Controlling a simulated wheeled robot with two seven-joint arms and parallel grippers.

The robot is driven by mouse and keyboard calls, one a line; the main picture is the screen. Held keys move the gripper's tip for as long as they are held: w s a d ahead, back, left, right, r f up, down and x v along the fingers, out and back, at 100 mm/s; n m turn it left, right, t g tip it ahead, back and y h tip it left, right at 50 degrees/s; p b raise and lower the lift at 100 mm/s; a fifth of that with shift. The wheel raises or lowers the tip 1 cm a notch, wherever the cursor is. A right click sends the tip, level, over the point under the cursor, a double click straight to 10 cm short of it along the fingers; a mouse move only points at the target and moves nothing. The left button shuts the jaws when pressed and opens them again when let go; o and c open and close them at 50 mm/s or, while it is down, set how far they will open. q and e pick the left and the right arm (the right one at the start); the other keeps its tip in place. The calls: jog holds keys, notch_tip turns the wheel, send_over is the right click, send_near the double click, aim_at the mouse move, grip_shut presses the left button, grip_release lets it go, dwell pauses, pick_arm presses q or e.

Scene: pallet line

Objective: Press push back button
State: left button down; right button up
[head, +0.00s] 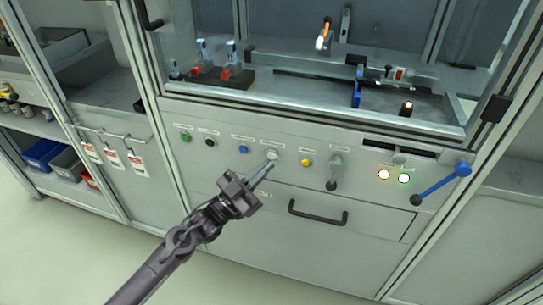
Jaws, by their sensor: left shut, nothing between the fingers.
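My left gripper (268,168) reaches in from the lower left and is shut, with nothing in it. Its tips are just below a white button (272,155) on the grey control panel (225,165); I cannot tell whether they touch it. The same row holds a green button (186,138), a black one (210,142), a blue one (243,150) and a yellow one (306,162). Small labels above them are too small to read. My right gripper is not in view.
Right of the buttons are a switch handle (334,172), two lit lamps (394,177) and a blue lever (443,184). A drawer handle (318,212) sits below. Fixtures stand behind the glass above. Tagged hooks (112,157) hang at the left.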

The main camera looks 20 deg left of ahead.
pick_arm(q)
jog(key=shift+w, duration=0.15)
dwell(0.7)
jog(key=shift+w, duration=0.3)
